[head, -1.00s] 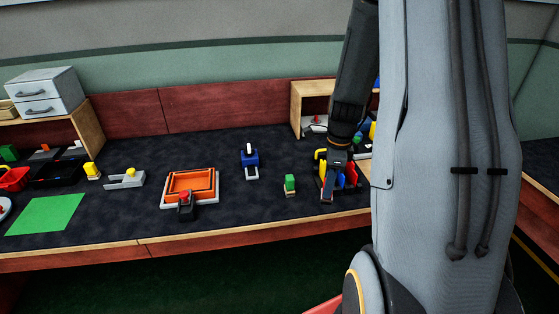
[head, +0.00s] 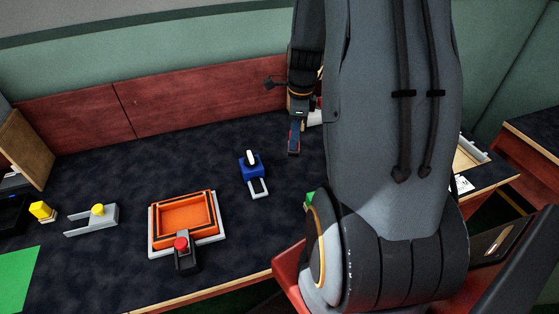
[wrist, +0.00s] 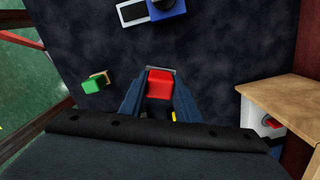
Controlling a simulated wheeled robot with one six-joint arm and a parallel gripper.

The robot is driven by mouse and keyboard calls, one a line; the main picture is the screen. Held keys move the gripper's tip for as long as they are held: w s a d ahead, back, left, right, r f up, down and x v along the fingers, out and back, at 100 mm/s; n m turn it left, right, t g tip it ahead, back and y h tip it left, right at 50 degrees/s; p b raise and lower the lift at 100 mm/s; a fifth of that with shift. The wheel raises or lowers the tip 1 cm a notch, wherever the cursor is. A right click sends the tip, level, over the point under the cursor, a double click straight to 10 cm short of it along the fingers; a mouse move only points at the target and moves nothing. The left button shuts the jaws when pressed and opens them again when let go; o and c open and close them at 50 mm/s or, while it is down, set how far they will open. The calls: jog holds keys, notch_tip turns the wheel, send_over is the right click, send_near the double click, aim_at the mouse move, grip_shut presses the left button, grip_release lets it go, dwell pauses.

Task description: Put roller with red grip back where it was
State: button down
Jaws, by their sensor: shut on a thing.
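My gripper (head: 293,138) hangs above the dark worktop near the back, and its fingers point down. In the wrist view my gripper (wrist: 160,95) is shut on a red block-like grip (wrist: 160,83), which I take for the roller's red grip. A thin grey edge shows just beyond the grip. The rest of the roller is hidden below the grip and by the fingers. In the head view the held piece is too small to make out clearly.
An orange tray (head: 152,245) has a red-knobbed dark piece (head: 182,245) at its front. A blue stand (head: 251,170) is right of it. A green block (wrist: 93,84) and wooden shelf (wrist: 265,95) flank the gripper. Dark worktop between them is clear.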

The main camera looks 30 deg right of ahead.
jog(key=shift+w+f, duration=0.1)
jog(key=shift+w, duration=0.2)
jog(key=shift+f+p, duration=1.15)
jog(key=shift+f, duration=3.75)
jog(key=shift+f, duration=0.15)
jog(key=c, duration=1.3)
grip_release()
jog(key=shift+c, duration=0.2)
